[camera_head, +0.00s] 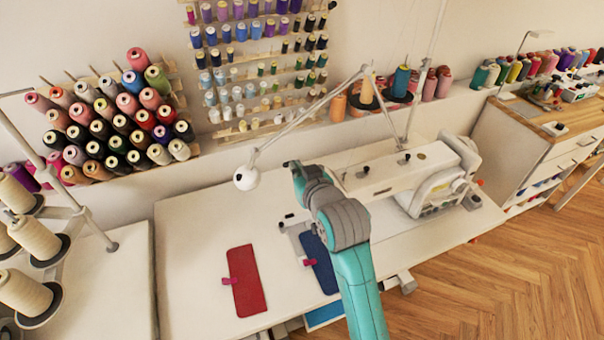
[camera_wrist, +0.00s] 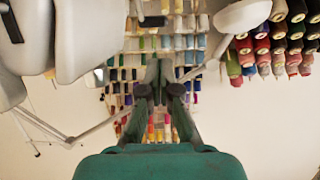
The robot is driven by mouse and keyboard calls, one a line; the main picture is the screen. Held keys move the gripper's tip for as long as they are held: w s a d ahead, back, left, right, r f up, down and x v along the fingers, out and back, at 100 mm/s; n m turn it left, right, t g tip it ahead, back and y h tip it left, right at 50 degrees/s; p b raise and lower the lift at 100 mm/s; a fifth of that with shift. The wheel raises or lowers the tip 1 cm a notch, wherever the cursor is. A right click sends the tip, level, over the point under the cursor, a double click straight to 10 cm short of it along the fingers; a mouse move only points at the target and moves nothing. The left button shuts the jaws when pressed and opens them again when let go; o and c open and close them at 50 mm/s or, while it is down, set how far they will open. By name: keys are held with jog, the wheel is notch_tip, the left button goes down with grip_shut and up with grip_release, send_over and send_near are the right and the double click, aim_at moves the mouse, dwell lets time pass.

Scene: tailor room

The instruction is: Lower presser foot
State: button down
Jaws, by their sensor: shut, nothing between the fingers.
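The white sewing machine (camera_head: 405,168) stands on the white table, and its head end at the left is partly covered by my arm. Pale parts of what looks like the machine (camera_wrist: 95,35) fill the top left of the upside-down wrist view. I cannot make out the presser foot or its lever in either view. My gripper (camera_wrist: 157,72) is shut and empty, with its dark fingers together in the middle of the wrist view. In the head view my arm reaches up to the machine's left end, where the fingers are hard to make out. A blue fabric piece (camera_head: 318,262) lies below the machine's head.
A red fabric piece (camera_head: 246,282) lies left of the blue one on the table (camera_head: 190,255). A jointed lamp with a round white head (camera_head: 246,178) hangs close to my arm's left. Thread racks (camera_head: 112,118) line the wall. The table's left part is clear.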

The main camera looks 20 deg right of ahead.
jog(key=x, duration=0.6)
jog(key=shift+w+f, duration=0.15)
jog(key=shift+w, duration=0.25)
jog(key=shift+f, duration=0.15)
